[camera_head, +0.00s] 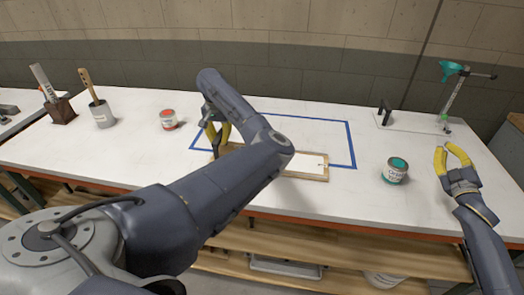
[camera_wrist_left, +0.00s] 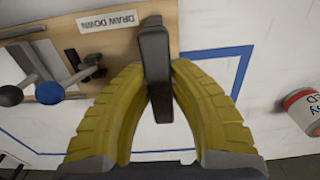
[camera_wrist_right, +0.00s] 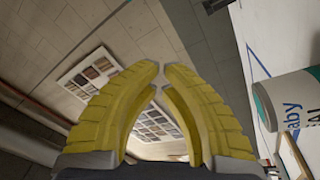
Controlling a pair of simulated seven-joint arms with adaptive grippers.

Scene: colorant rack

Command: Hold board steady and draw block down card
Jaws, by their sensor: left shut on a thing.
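The wooden board (camera_head: 312,176) with a white card (camera_head: 305,161) lies on the white table, partly hidden by my left arm. In the left wrist view the board (camera_wrist_left: 110,67) shows a "DRAW DOWN" label (camera_wrist_left: 108,22). My left gripper (camera_wrist_left: 155,82) is shut on a dark upright block (camera_wrist_left: 154,45) at the board's edge. In the head view my left gripper (camera_head: 217,138) is at the board's left end. My right gripper (camera_head: 446,150) is empty and partly open, with a narrow gap between its tips (camera_wrist_right: 165,74), right of the teal can and away from the board.
Blue tape (camera_head: 351,140) frames an area around the board. A red-labelled can (camera_head: 168,120) stands left, a teal can (camera_head: 395,171) right. A brush in a grey pot (camera_head: 102,115) and a dark wooden holder (camera_head: 61,111) are far left. A stand (camera_head: 452,98) is back right.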

